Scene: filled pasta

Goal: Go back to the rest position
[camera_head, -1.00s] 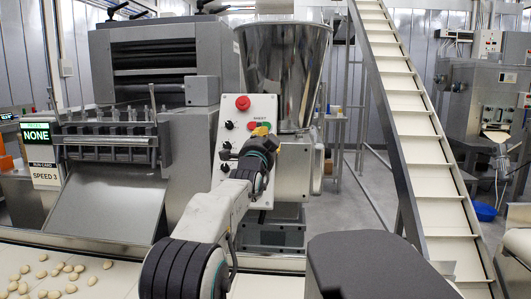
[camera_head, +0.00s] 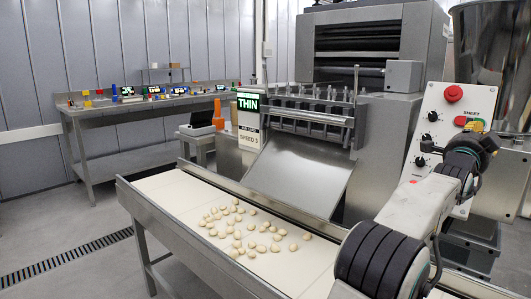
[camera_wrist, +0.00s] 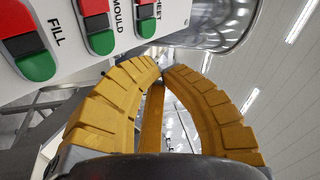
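My gripper (camera_head: 475,127) is in front of the white control panel (camera_head: 436,110) at the right of the head view. In the wrist view its two yellow ribbed fingers (camera_wrist: 162,70) come together at the tips, with nothing visible between them. The panel also shows at the upper left of the wrist view (camera_wrist: 75,62), with red and green buttons labelled FILL, MOULD and SHEET. The fingertips appear apart from the buttons there. A red knob (camera_head: 453,93) sits high on the panel. The display (camera_head: 249,106) reads THIN, with SPEED 3 below.
A conveyor (camera_head: 165,190) with several pale dough pieces (camera_head: 240,230) runs across the front. The grey sheeting machine (camera_head: 370,50) stands behind it, a steel hopper (camera_head: 492,60) at the right. A workbench (camera_head: 130,155) stands along the left wall. Floor at lower left is clear.

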